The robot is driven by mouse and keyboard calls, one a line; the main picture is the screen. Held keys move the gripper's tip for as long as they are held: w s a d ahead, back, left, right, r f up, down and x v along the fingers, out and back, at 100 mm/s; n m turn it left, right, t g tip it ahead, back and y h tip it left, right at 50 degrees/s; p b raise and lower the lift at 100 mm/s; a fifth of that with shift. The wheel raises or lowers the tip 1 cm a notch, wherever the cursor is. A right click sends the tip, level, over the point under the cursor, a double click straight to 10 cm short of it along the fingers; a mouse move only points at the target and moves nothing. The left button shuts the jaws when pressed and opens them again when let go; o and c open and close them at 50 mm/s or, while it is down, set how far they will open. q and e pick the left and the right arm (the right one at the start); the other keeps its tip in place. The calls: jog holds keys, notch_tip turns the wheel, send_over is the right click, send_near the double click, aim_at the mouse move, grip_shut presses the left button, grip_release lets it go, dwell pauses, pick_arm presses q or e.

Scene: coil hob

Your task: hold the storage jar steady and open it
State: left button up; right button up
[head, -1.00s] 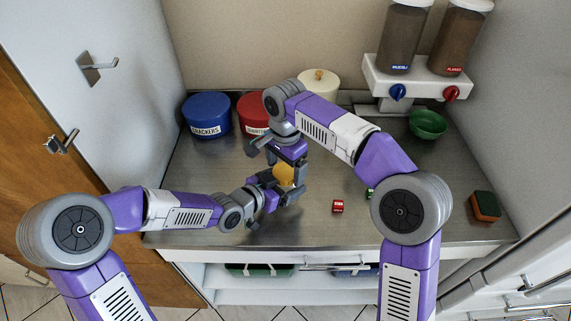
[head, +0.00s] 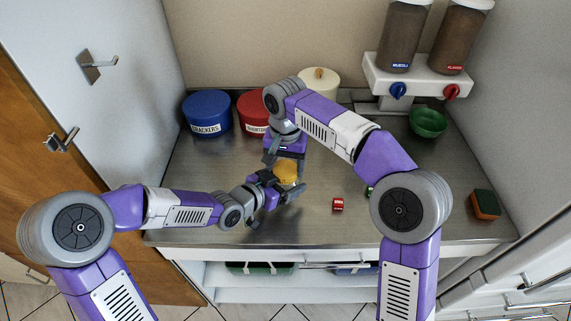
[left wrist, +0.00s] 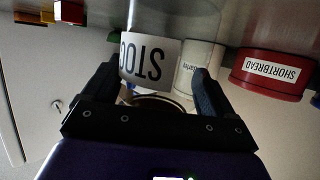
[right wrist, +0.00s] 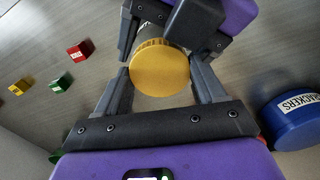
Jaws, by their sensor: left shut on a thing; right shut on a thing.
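The storage jar has a yellow-orange lid (head: 287,173), which also shows from above in the right wrist view (right wrist: 159,68). Its clear body carries a white label (left wrist: 150,62) reading "STOC", upside down in the left wrist view. My left gripper (head: 284,187) is shut on the jar body from the side, low down. My right gripper (head: 286,162) comes from above and is shut on the lid, one finger on each side. The lid sits on the jar. Much of the jar body is hidden by the grippers in the head view.
A blue crackers tin (head: 207,115), a red shortbread tin (head: 252,108) and a cream canister (head: 319,85) stand behind. A small red block (head: 338,205) lies to the right. A green bowl (head: 428,123) and a sponge (head: 485,206) are farther right. The front right counter is mostly clear.

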jog(key=o, duration=1.2)
jog(key=shift+c, duration=0.2)
jog(key=shift+r, duration=2.25)
jog(key=shift+c, duration=0.3)
jog(key=m, duration=0.1)
jog(key=r+m, duration=0.1)
jog(key=shift+a+r+m, duration=0.2)
jog(key=shift+r+m, duration=0.05)
jog(key=shift+m, duration=0.15)
jog(key=r+m, duration=0.1)
jog(key=m, duration=0.2)
jog(key=shift+d+r+m, duration=0.15)
jog(key=shift+r+m, duration=0.25)
jog(key=shift+d+f, duration=0.1)
jog(key=shift+f, duration=3.8)
jog(key=shift+c, duration=0.2)
